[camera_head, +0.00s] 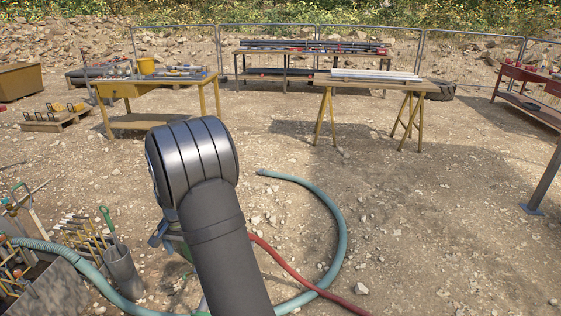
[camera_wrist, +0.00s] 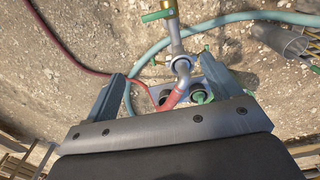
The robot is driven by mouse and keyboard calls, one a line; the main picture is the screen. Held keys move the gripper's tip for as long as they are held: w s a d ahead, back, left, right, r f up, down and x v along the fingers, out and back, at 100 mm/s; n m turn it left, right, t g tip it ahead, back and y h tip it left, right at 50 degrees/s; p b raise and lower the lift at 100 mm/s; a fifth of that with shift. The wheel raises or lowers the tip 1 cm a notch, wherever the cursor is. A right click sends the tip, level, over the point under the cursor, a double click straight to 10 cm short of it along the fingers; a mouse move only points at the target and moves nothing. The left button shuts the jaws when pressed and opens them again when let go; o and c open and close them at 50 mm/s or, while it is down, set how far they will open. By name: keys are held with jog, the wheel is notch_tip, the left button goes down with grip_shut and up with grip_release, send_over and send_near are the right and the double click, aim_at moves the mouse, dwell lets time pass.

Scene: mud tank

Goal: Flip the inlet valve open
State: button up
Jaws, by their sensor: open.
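In the wrist view, a green lever handle (camera_wrist: 157,15) sits at the top edge on a brass valve body (camera_wrist: 171,8). The lever points left, across the grey pipe (camera_wrist: 177,40) below the valve. I cannot tell for certain that this is the inlet valve. My gripper (camera_wrist: 163,68) is open, its two grey fingers spread wide with nothing gripped. The valve is beyond the fingertips, apart from them. Between the fingers show a red hose end (camera_wrist: 172,98) and a green round part (camera_wrist: 202,97). In the head view, my arm hides most of this equipment.
A teal hose (camera_head: 335,225) curves over the gravel, and a red hose (camera_head: 290,265) runs beside it. A grey tube holder (camera_head: 122,272) with a green-handled tool stands at lower left. A yellow table (camera_head: 125,90) and trestles (camera_head: 370,82) stand behind. Ground at right is mostly clear.

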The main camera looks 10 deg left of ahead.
jog(key=c, duration=0.7)
jog(key=shift+f, duration=0.2)
jog(key=c, duration=0.4)
jog(key=f+n, duration=0.1)
jog(key=f, duration=0.1)
jog(key=s+f+n, duration=0.1)
jog(key=f, duration=0.2)
jog(key=f+n+t+y, duration=0.1)
jog(key=f, duration=0.2)
jog(key=shift+s+a, duration=0.1)
jog(key=shift+s, duration=0.05)
grip_shut()
jog(key=s+d+f+n+t+y, duration=0.1)
jog(key=s+d+f+n+t, duration=0.1)
jog(key=s+d+f+n, duration=0.2)
jog(key=s+d+f+n+t+y, duration=0.2)
jog(key=s+d+f+n, duration=0.2)
jog(key=s+f+n, duration=0.3)
jog(key=shift+d+f+n+t+y, duration=0.3)
jog(key=shift+f+n, duration=1.1)
jog(key=shift+f, duration=1.25)
jog(key=shift+s+a, duration=0.1)
jog(key=shift+a, duration=0.05)
